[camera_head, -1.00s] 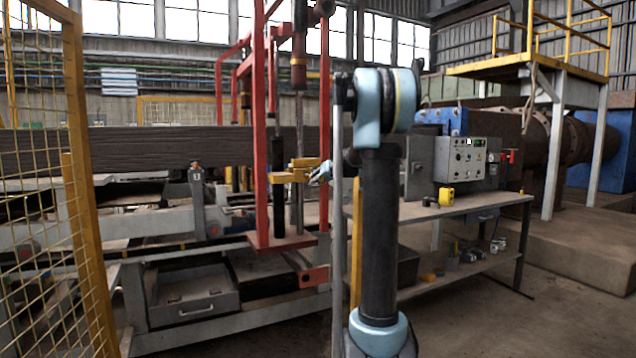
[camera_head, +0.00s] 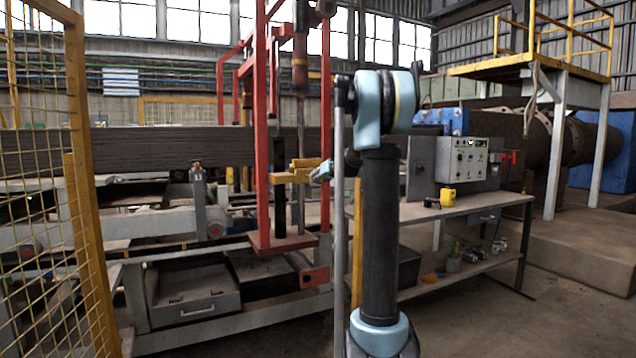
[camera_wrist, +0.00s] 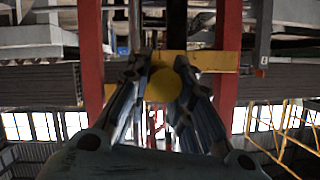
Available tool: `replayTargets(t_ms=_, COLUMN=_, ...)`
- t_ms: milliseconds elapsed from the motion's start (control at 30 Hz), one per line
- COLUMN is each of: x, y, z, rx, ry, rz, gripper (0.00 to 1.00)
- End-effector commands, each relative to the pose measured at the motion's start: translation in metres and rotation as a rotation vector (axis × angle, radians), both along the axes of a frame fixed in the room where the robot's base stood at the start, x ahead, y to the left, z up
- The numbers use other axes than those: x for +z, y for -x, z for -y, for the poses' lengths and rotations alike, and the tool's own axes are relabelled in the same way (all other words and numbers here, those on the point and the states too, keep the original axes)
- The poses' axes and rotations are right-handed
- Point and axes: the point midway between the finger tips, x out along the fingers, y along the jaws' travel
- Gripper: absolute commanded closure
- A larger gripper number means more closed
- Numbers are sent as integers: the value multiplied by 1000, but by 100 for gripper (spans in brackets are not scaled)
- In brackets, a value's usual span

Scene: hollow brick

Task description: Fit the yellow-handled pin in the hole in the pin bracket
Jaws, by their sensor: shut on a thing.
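My gripper (camera_head: 322,172) is at the right side of the red upright frame. In the wrist view my gripper (camera_wrist: 163,95) is shut around a round yellow end, which looks like the handle of the yellow-handled pin (camera_wrist: 163,86). The pin's shank is hidden behind this handle. A yellow bar (camera_wrist: 218,61) crosses just beyond the fingertips, between the red posts; it may be the pin bracket. In the head view yellow parts (camera_head: 288,178) show at my fingertips, and pin and bracket cannot be told apart there. The hole is not visible.
Red posts (camera_head: 262,130) and a red base plate (camera_head: 275,243) surround the spot. A workbench (camera_head: 470,208) with a control box (camera_head: 468,158) stands at right. A yellow mesh fence (camera_head: 80,180) is at left. The floor at front right is clear.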

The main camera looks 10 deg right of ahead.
Motion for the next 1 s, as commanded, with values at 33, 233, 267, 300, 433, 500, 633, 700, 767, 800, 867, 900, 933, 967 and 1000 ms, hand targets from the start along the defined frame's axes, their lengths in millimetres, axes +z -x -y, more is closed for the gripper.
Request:
replayTargets(t_ms=33, x=0, y=-1, z=0, rx=0, ry=0, rz=0, gripper=100)
replayTargets(t_ms=233, x=0, y=-3, z=-1, rx=0, ry=0, rz=0, gripper=100)
replayTargets(t_ms=267, x=0, y=-4, z=-2, rx=0, ry=0, rz=0, gripper=100)
replayTargets(t_ms=300, x=0, y=-4, z=-2, rx=0, ry=0, rz=0, gripper=100)
replayTargets(t_ms=433, x=0, y=-6, z=-2, rx=0, ry=0, rz=0, gripper=100)
replayTargets(t_ms=500, x=0, y=-7, z=-3, rx=0, ry=0, rz=0, gripper=100)
replayTargets(t_ms=633, x=0, y=-9, z=-3, rx=0, ry=0, rz=0, gripper=100)
replayTargets(t_ms=700, x=0, y=-10, z=-4, rx=1, ry=0, rz=0, gripper=100)
replayTargets(t_ms=767, x=0, y=-11, z=-4, rx=1, ry=0, rz=0, gripper=100)
replayTargets(t_ms=800, x=0, y=-11, z=-4, rx=1, ry=0, rz=0, gripper=100)
replayTargets(t_ms=867, x=0, y=-12, z=-4, rx=1, ry=0, rz=0, gripper=100)
replayTargets(t_ms=900, x=0, y=-13, z=-5, rx=1, ry=0, rz=0, gripper=100)
replayTargets(t_ms=933, x=0, y=-13, z=-5, rx=1, ry=0, rz=0, gripper=100)
replayTargets(t_ms=967, x=0, y=-14, z=-5, rx=1, ry=0, rz=0, gripper=100)
replayTargets(t_ms=1000, x=0, y=-14, z=-5, rx=1, ry=0, rz=0, gripper=100)
